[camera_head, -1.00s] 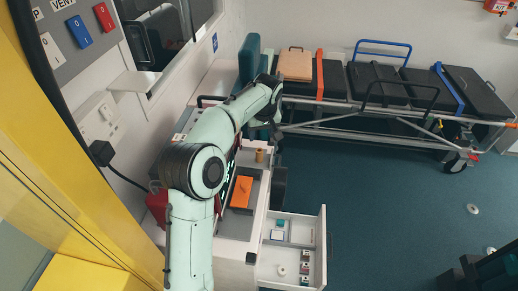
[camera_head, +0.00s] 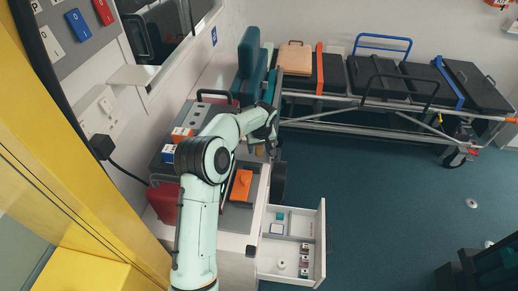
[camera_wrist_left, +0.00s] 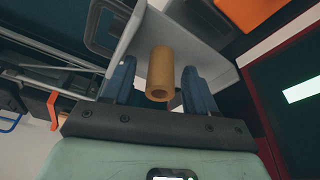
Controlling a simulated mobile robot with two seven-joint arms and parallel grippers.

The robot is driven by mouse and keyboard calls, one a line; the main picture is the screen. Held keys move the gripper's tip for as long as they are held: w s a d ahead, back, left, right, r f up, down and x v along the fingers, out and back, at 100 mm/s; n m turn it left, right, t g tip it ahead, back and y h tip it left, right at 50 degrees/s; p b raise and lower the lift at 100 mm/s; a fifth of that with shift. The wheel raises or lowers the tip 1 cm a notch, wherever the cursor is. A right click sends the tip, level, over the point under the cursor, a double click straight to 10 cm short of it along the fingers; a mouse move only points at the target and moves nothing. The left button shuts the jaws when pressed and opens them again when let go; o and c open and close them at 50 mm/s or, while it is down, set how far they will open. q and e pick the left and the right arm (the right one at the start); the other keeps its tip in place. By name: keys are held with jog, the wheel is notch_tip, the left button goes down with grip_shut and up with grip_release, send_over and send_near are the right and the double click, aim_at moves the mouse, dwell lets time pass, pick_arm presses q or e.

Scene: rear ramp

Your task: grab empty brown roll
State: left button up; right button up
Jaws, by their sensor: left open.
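The empty brown roll (camera_wrist_left: 160,72) is a short hollow tube standing on a light grey surface, its open end facing my wrist camera. My left gripper (camera_wrist_left: 159,80) is open, with one dark blue finger on each side of the roll and a gap showing on both sides. In the head view my left gripper (camera_head: 263,146) is over the right end of the cabinet top, and the roll is hidden or too small to tell there.
An orange box (camera_head: 241,186) lies on the cabinet top close to the gripper. An open white drawer (camera_head: 322,240) below holds a white roll (camera_head: 281,264) and small items. A stretcher (camera_head: 380,98) stands behind. The blue floor (camera_head: 390,200) is mostly clear.

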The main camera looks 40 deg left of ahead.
pick_arm(q)
grip_shut()
dwell(0.4)
